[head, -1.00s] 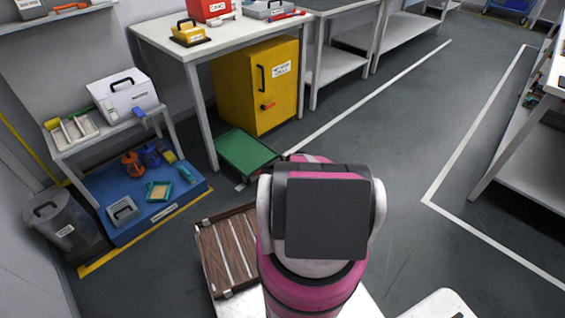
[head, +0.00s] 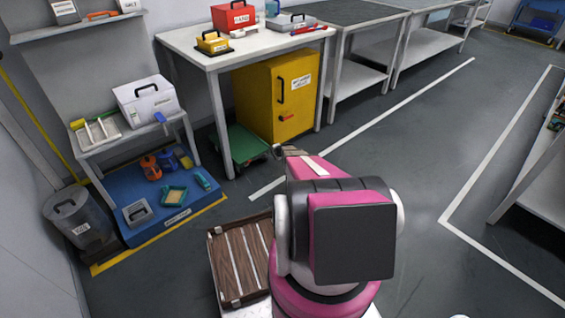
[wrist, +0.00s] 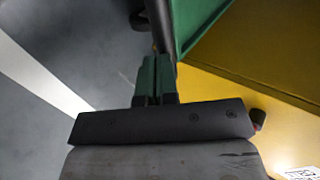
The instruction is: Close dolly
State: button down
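The green dolly (head: 242,143) stands on the floor under the white table, beside the yellow cabinet. In the wrist view its green deck (wrist: 200,18) shows at the top, with a dark bar (wrist: 158,20) along its edge and a black wheel. My gripper (wrist: 157,60) has its two fingers close together, shut, with the tips at the near end of that bar. I cannot tell whether they touch it or pinch any part of it. In the head view my arm hides the gripper partly; its end shows just right of the dolly's front.
The yellow cabinet (head: 283,95) stands right of the dolly. A white table leg (head: 222,130) is close on its left. A blue platform (head: 165,200) with tools lies further left. A brown slatted crate (head: 240,258) is in front of me.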

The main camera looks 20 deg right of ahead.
jog(key=w+a, duration=0.1)
jog(key=w, duration=0.3)
jog(key=w+a, duration=0.2)
jog(key=w, duration=0.2)
jog(key=w+a, duration=0.1)
jog(key=w, duration=0.3)
jog(key=shift+a, duration=0.15)
